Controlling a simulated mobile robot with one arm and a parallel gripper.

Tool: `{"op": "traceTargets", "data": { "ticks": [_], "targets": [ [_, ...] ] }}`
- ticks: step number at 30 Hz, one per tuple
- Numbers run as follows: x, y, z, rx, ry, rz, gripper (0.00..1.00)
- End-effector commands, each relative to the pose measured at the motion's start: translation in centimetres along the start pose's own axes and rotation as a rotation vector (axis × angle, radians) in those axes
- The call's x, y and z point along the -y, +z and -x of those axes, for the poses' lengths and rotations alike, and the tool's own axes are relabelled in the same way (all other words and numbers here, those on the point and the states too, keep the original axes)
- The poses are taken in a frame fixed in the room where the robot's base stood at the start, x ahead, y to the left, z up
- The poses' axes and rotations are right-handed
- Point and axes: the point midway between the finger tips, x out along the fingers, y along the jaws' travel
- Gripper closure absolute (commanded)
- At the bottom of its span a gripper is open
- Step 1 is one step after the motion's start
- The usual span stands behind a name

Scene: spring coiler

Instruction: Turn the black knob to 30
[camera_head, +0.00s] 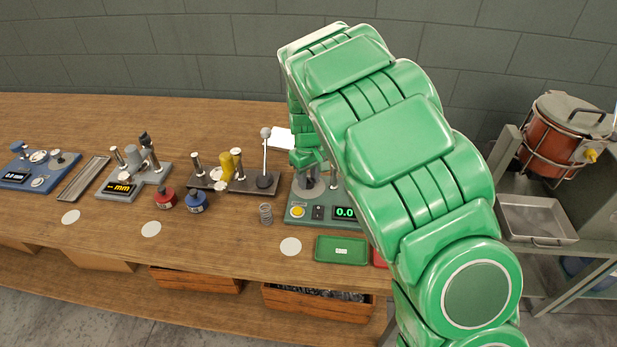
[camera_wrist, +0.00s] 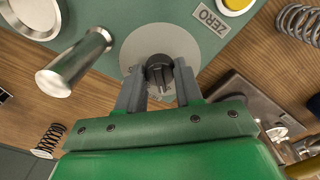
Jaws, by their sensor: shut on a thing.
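In the wrist view, a small black knob (camera_wrist: 160,70) sits at the middle of a pale round disc (camera_wrist: 138,44) on a green panel. My gripper (camera_wrist: 160,84) has one finger on each side of the knob and is shut on it. Scale marks and the knob's setting cannot be read. In the head view, the green tester (camera_head: 298,222) stands near the table's front edge, with a yellow button and a partly covered green display starting "0.0".
A metal post (camera_wrist: 75,62) rises left of the knob in the wrist view. A coil spring (camera_head: 265,214) and a lever device (camera_head: 250,184) stand left of the tester. A green tray (camera_head: 342,250) lies in front of it. Other devices line the table further left.

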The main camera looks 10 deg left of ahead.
Motion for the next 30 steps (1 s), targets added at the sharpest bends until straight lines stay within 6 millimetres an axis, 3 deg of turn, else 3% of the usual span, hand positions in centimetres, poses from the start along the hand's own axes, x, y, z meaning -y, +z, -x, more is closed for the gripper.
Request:
{"op": "traceTargets", "data": {
  "ticks": [30],
  "targets": [
    [-0.01, 0.02, 0.00, 0.000, 0.000, -0.688, 0.95]
  ]
}}
